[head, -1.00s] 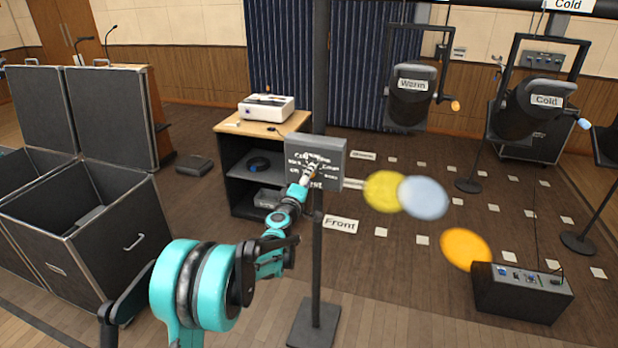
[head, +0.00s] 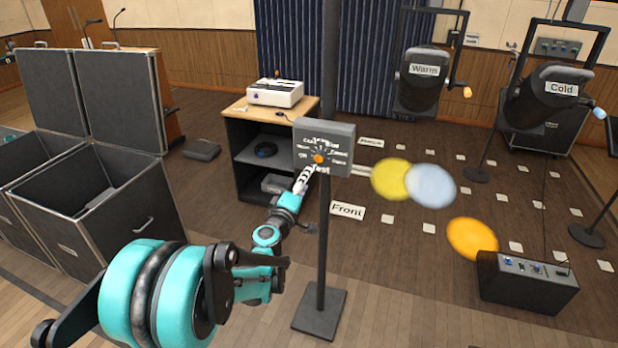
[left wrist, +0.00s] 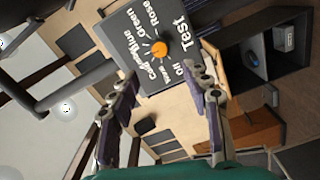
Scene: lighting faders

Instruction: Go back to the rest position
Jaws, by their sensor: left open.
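My left gripper (head: 305,180) is in front of and a little below the grey control box on the stand. In the left wrist view its two fingers (left wrist: 165,95) are spread apart with nothing between them. The control box (head: 342,140) has an orange knob (head: 318,158) with labels around it. The box also shows in the left wrist view (left wrist: 190,75), tilted, with its orange knob (left wrist: 159,48) beyond the fingertips and clear of them. The words Test, Off, Green and Rose are readable there. My right gripper is in neither view.
The box's post stands on a dark base (head: 320,312). Open black cases (head: 100,240) stand at the left. A desk with shelves (head: 235,130) is behind. Labelled lamps Warm (head: 423,85) and Cold (head: 555,100) hang at the right. A black unit (head: 525,285) sits on the floor at right.

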